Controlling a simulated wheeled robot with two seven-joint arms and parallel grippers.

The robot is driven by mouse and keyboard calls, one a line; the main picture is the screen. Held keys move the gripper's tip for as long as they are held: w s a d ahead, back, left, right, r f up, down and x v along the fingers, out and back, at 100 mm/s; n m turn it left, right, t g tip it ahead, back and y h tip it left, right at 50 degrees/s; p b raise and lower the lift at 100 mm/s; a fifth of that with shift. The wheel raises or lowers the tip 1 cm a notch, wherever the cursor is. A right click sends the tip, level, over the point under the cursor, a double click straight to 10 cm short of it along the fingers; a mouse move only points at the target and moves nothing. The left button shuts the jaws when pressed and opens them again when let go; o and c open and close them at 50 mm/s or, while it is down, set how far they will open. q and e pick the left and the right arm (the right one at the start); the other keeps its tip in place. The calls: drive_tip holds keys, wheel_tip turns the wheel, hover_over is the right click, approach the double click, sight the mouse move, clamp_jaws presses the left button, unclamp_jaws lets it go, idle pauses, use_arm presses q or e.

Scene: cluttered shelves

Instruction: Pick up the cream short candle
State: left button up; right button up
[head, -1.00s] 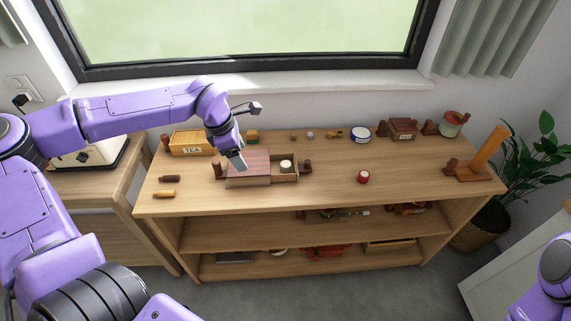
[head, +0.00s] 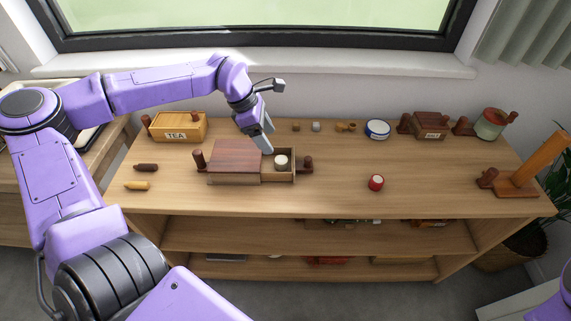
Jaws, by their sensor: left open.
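The cream short candle (head: 281,162) stands in the open right part of a wooden box (head: 287,181) on the shelf top. The box's dark red-brown lid (head: 236,157) covers its left part. My left gripper (head: 266,146) is open, pointing down just behind and left of the candle, above the back edge of the box. It is apart from the candle. My right gripper is out of view; only a bit of my right arm shows at the lower right corner.
A TEA box (head: 179,127) stands at the back left. A red candle-like item (head: 376,182) stands right of the box. A blue-rimmed round tin (head: 377,129) and small pieces line the back. A wooden stand (head: 521,178) is at the right end. The front middle is clear.

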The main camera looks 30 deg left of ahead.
sight(281, 159)
use_arm(q)
drive_tip(key=x, duration=0.4)
drive_tip(key=shift+s+a+f, duration=0.1)
drive_tip(key=shift+a+f, duration=0.05)
drive_tip(key=shift+f, duration=0.35)
drive_tip(key=x, duration=0.5)
drive_tip(key=shift+w+a+r, duration=0.1)
drive_tip(key=shift+w+a, duration=0.1)
drive_tip(key=shift+w, duration=0.2)
drive_tip(key=shift+r, duration=0.1)
drive_tip(key=c, duration=1.1)
